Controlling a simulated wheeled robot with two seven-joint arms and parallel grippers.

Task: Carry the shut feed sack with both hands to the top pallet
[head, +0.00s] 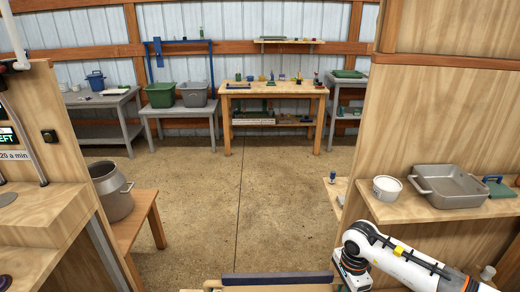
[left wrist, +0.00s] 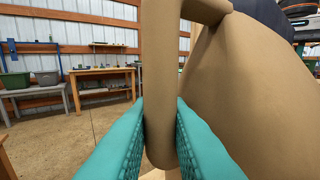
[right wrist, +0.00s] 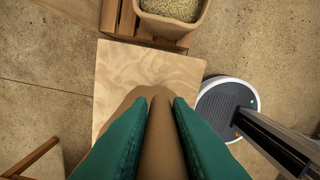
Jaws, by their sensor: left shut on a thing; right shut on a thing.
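The feed sack (left wrist: 240,95) is tan-brown and fills the right of the left wrist view, with a dark blue part at its top edge. My left gripper (left wrist: 160,105) is shut on a tan loop or ear of the sack. My right gripper (right wrist: 157,103) is shut on a tan-brown part of it, seen from above. In the head view only a dark blue bar with tan edges shows at the bottom middle; I cannot tell whether it is the sack's top. A pale wooden surface (right wrist: 125,70) lies below the right gripper; I cannot tell if it is the top pallet.
A bin of grain (right wrist: 175,8) stands beyond the pale surface. A wooden bench (head: 140,215) with a metal pot (head: 112,190) is at left. A shelf at right holds a grey pan (head: 447,187) and a white tub (head: 387,188). The middle floor (head: 240,185) is clear.

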